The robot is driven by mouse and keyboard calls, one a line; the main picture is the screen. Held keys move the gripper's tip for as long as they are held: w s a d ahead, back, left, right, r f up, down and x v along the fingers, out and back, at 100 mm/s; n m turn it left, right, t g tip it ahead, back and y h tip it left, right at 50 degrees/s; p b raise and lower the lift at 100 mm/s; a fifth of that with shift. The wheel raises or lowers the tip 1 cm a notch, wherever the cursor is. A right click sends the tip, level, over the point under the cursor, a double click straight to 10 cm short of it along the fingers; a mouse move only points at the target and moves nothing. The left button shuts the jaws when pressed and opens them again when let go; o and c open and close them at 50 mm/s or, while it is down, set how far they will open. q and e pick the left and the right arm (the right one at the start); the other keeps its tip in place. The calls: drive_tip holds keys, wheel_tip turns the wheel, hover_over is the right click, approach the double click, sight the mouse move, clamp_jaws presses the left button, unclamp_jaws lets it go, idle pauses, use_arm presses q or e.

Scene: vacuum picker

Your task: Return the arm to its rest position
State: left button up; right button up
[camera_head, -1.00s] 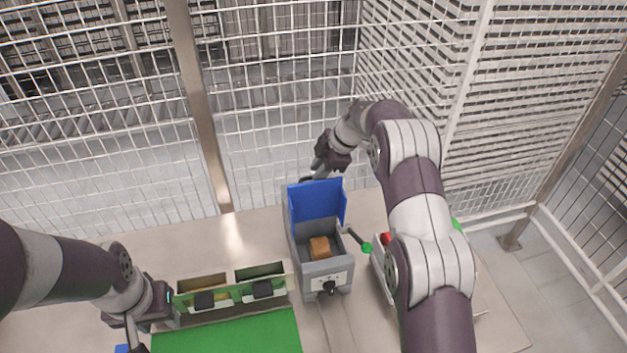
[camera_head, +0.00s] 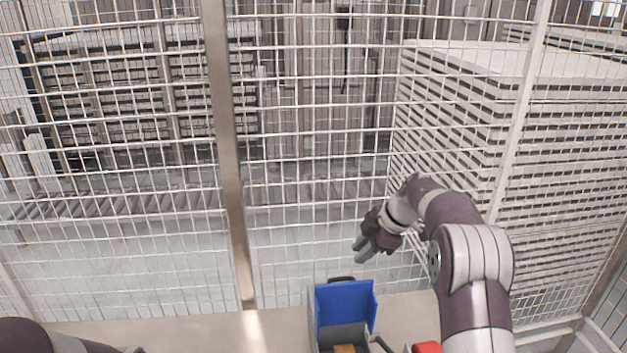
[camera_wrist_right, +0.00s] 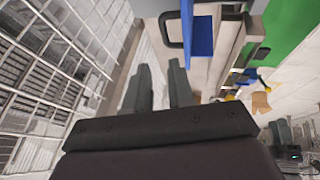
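My right arm (camera_head: 470,262) comes up from the bottom right and bends over at the top. Its gripper (camera_head: 362,248) hangs in the air above and behind the blue lid of the machine. In the right wrist view the two dark fingers (camera_wrist_right: 160,70) are parted with nothing between them. Only a dark part of my left arm (camera_head: 28,338) shows at the bottom left; the left gripper is out of view.
The machine's raised blue lid (camera_head: 345,304) stands near the bottom middle, with a brown block (camera_head: 345,349) partly cut off. A red button (camera_head: 427,347) is beside my right arm. Wire fencing (camera_head: 310,215) rises behind the table (camera_head: 180,335). The right wrist view shows a green surface (camera_wrist_right: 288,28).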

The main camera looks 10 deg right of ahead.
drive_tip(key=w+a+m+t+y+b, duration=0.1)
drive_tip(key=w+a+m+t+b, duration=0.1)
drive_tip(key=a+m+t+b, duration=0.4)
drive_tip(key=s+d+f+m+h+b, duration=0.1)
drive_tip(key=s, duration=0.1)
drive_tip(key=s+d+f+m+h+b, duration=0.1)
drive_tip(key=s+f+m+h, duration=0.1)
drive_tip(key=s+d+f+m+t+h+b, duration=0.1)
drive_tip(key=s+f+m, duration=0.1)
drive_tip(key=shift+s+d+f+h, duration=0.15)
drive_tip(key=shift+s+d+h, duration=0.1)
drive_tip(key=shift+h, duration=0.05)
drive_tip(key=s+f+m+g+b, duration=0.1)
drive_tip(key=s+f+m+g, duration=0.1)
drive_tip(key=s+f, duration=0.3)
drive_tip(key=s+f+m+g+h+b, duration=0.1)
drive_tip(key=s+f+g, duration=0.3)
drive_tip(key=s, duration=1)
drive_tip(key=s+f+m+g+b, duration=0.2)
drive_tip(key=s+f+m, duration=0.2)
drive_tip(key=s, duration=0.5)
wheel_tip(320, 180, down, 2)
drive_tip(key=shift+s+a+g, duration=0.2)
drive_tip(key=shift+g, duration=0.2)
